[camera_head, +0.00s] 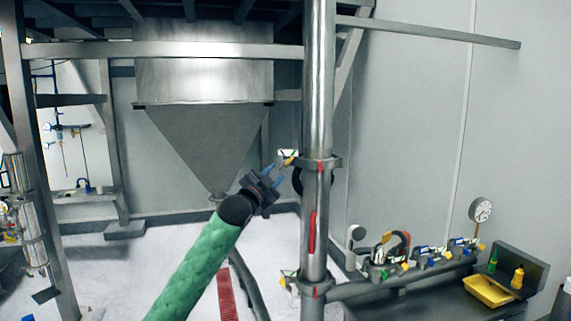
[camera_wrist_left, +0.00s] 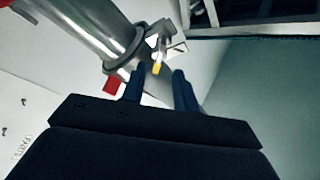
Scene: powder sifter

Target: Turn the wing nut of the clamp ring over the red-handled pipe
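The upright steel pipe (camera_head: 318,80) carries a red handle (camera_head: 312,232). Above the handle, a clamp ring (camera_head: 322,164) circles the pipe. Its wing nut (camera_head: 289,157), pale with a yellow part, sticks out on the left side. My left gripper (camera_head: 277,171) comes up from the lower left on a green-sleeved arm, close to the nut. In the left wrist view, its two blue fingers (camera_wrist_left: 160,75) are apart, and the yellow tip of the wing nut (camera_wrist_left: 157,68) shows at the gap between the fingertips. Contact cannot be told. My right gripper is not in view.
A second clamp ring (camera_head: 312,286) sits lower on the pipe. A steel hopper (camera_head: 203,130) stands behind on the left. A horizontal pipe with valves (camera_head: 385,262), a gauge (camera_head: 481,209) and a yellow tray (camera_head: 488,293) are at right. Open floor lies left of the pipe.

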